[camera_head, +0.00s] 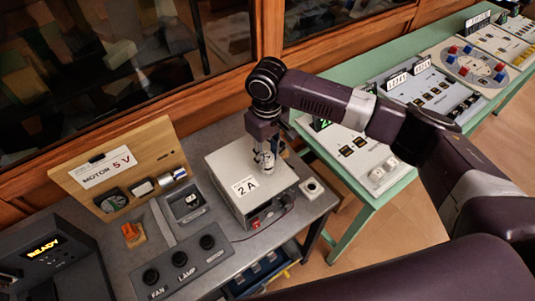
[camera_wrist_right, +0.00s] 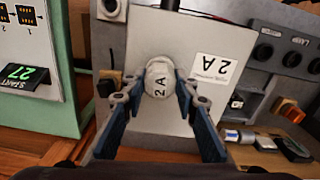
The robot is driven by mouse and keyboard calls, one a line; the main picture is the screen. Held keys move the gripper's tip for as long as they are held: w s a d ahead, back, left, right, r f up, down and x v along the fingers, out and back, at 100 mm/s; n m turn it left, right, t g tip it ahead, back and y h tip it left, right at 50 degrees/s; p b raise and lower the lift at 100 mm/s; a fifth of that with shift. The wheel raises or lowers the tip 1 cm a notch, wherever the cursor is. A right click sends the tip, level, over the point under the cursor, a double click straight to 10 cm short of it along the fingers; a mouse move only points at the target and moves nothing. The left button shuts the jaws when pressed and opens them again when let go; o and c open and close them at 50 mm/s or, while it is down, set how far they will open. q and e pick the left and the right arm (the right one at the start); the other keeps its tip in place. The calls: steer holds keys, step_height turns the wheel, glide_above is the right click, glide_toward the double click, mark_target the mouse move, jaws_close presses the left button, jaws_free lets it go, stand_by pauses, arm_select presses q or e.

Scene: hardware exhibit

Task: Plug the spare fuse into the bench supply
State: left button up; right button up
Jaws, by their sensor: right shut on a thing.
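The bench supply (camera_head: 228,165) is a pale grey box with a white "2 A" label, standing on the grey bench. Its top also fills the middle of the right wrist view (camera_wrist_right: 205,112). My right gripper (camera_head: 265,157) points down over its top, behind the label. My left gripper is not in view.
A wooden "MOTOR 5 V" board (camera_head: 130,168) stands left of the supply. A FAN/LAMP knob panel (camera_head: 183,262) and an orange switch (camera_head: 132,233) are on the bench. A green table (camera_head: 350,207) with consoles is farther right.

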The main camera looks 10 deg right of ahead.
steer(key=shift+f+p, duration=0.15)
steer(key=shift+p, duration=0.25)
steer(key=shift+f, duration=0.3)
stand_by(0.8)
steer(key=o, duration=1.7)
steer(key=shift+c, duration=0.2)
step_height(320, 180, up, 2)
steer(key=p, duration=0.3)
steer(key=shift+r, duration=0.25)
steer(key=shift+r+p, duration=1.05)
steer(key=shift+r, duration=1.15)
